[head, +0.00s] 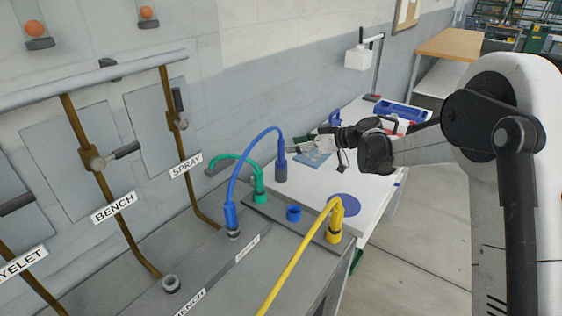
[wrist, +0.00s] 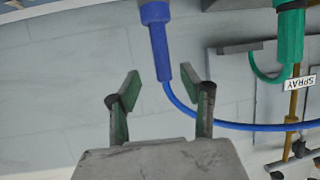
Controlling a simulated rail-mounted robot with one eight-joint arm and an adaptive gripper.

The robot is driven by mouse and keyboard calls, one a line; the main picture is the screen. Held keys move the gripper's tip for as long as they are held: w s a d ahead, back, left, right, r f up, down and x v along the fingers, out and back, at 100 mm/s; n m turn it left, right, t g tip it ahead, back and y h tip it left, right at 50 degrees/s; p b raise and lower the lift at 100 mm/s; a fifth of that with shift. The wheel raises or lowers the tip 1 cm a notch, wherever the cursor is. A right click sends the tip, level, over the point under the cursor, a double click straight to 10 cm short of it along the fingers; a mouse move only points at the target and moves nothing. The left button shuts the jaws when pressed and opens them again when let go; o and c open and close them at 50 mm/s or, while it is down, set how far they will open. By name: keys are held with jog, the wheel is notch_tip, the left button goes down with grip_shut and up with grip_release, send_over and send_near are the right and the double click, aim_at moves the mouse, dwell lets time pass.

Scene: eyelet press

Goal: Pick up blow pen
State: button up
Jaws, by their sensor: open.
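The blue pen-like tool, which I take for the blow pen (head: 281,170), stands upright past the end of the grey bench, with a blue hose arching from its top. It also shows in the wrist view (wrist: 158,40), with its narrow hose end pointing toward my gripper. My gripper (head: 297,148) is open beside the tool's upper end. In the wrist view, the gripper's two fingertips (wrist: 162,88) are spread, with the narrow end of the tool just ahead of the gap. I see no clear contact.
The blue hose runs to a blue connector (head: 232,220) on the grey bench. A green connector (head: 259,187) and a yellow connector (head: 335,222) with hoses stand nearby, around a blue socket (head: 293,214). A white table (head: 310,190) lies beyond, with a blue tray (head: 402,112).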

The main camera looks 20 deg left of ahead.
aim_at(281, 161)
jog(key=shift+x, duration=2.85)
jog(key=shift+s, duration=0.15)
jog(key=shift+c, duration=0.4)
grip_shut()
